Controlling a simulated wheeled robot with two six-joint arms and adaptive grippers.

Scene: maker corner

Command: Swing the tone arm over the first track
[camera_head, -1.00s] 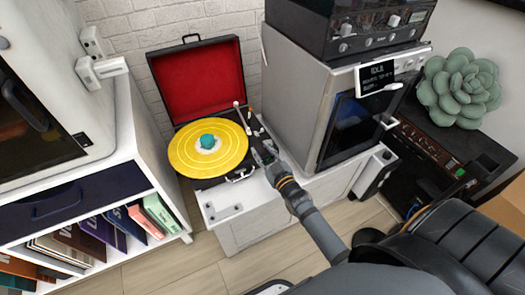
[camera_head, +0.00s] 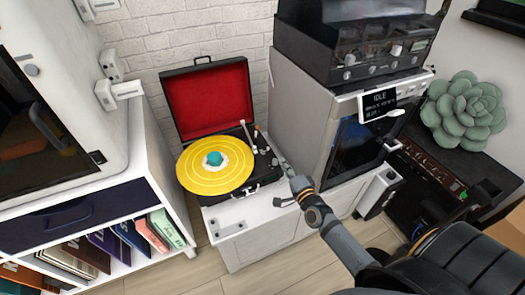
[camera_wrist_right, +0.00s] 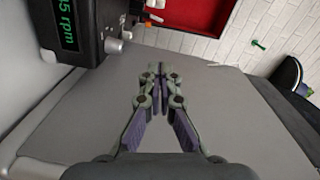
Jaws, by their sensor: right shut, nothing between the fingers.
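The record player (camera_head: 262,172) is a black case with its red-lined lid (camera_head: 207,98) open. A yellow record (camera_head: 232,163) with a teal centre lies on its platter. The pale tone arm (camera_head: 248,136) stands at the record's right side, apart from the yellow surface. My right gripper (camera_head: 286,166) is to the right of the player, over the white cabinet top, apart from the tone arm. In the right wrist view its fingers (camera_wrist_right: 161,78) are shut and empty. The player's side (camera_wrist_right: 88,25) shows there with a knob (camera_wrist_right: 113,46) and a green rpm display. My left gripper is out of view.
A grey machine (camera_head: 296,112) with a small screen stands close to the right of the player. A white shelf (camera_head: 150,172) with books stands at left. The white cabinet top (camera_head: 232,214) is mostly clear in front of the player.

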